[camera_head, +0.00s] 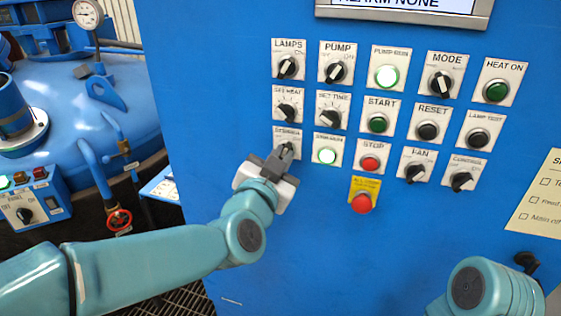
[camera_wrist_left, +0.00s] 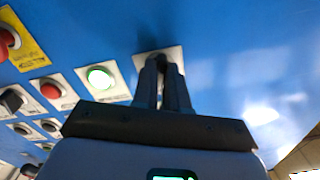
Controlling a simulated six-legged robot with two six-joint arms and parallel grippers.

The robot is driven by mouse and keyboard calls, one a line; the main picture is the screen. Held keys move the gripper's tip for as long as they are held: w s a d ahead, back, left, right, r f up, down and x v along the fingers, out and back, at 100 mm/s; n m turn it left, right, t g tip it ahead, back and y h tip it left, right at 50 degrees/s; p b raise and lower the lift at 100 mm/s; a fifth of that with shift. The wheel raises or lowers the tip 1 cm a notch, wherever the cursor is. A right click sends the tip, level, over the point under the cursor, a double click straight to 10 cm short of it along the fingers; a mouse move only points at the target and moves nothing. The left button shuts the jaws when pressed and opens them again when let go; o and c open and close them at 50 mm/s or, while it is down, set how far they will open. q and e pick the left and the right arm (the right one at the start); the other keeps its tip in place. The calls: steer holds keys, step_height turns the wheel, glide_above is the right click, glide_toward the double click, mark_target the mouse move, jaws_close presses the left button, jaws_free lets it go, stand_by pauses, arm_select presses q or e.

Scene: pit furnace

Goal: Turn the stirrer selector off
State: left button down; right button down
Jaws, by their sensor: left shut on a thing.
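The stirrer selector is a black knob on a small white plate (camera_head: 290,134) at the lower left of the control grid on the blue panel. My left gripper (camera_head: 284,153) reaches up to it from below and is shut on the knob. In the left wrist view the two fingers (camera_wrist_left: 163,82) close around the dark knob, and the plate (camera_wrist_left: 174,53) shows behind them. The fingers hide most of the knob, so its pointer setting cannot be read. My right arm shows at the lower right of the head view, but its gripper is out of sight.
A lit stirrer lamp (camera_head: 327,156) sits right beside the selector. The red STOP button (camera_head: 370,163) and the red emergency button (camera_head: 362,203) on a yellow plate are further right. Other knobs are above. The panel below is clear; a blue vessel (camera_head: 75,100) stands left.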

arm_select(q)
steer(key=n+b, duration=0.3)
steer(key=n, duration=0.2)
steer(key=n+b, duration=0.2)
steer(key=n, duration=0.3)
steer(key=shift+r, duration=0.15)
steer(key=shift+n, duration=0.4)
steer(key=c, duration=1.2)
jaws_free()
steer(key=shift+s, duration=0.1)
steer(key=shift+o, duration=0.2)
steer(key=v, duration=1.6)
steer(key=shift+s, duration=0.15)
